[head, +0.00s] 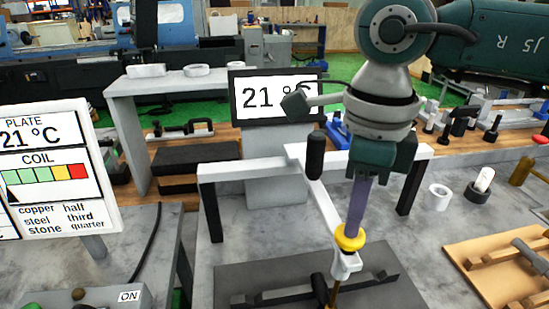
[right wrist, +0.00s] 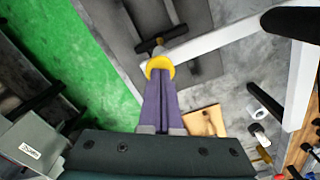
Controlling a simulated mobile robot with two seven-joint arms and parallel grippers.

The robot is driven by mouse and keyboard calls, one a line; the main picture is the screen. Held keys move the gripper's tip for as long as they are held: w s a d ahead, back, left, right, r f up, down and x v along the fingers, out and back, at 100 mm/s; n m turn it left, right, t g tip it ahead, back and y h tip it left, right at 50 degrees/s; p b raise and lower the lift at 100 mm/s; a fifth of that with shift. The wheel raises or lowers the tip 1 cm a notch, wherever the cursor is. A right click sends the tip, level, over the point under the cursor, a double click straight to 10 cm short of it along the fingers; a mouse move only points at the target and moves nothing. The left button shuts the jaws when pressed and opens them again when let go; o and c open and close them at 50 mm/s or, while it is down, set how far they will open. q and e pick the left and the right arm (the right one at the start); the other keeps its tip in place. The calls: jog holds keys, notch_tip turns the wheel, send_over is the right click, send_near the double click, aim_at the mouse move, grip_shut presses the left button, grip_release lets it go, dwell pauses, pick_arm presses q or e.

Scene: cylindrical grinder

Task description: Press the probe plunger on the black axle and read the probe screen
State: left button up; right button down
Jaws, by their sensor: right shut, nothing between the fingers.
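My right gripper (head: 353,222) is shut and empty, its purple fingers pointing down with the tips at the yellow plunger cap (head: 350,239). They appear to touch the cap; this also shows in the right wrist view (right wrist: 163,72). The plunger sits on the end of a white probe arm (head: 325,205), with a brass-coloured tip (head: 332,294) below. The black axle (head: 320,289) lies beneath, over a dark plate. Whether the tip touches the axle, I cannot tell. My left gripper is not in view.
A white panel (head: 60,165) at left reads PLATE 21 °C and shows a coil colour scale. A tan board (head: 480,275), a white ring (head: 438,197) and several tools lie to the right.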

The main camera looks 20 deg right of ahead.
dwell(0.4)
jog(key=shift+r+p, duration=0.3)
notch_tip(320, 180, up, 7)
jog(key=p, duration=0.5)
jog(key=shift+r, duration=0.2)
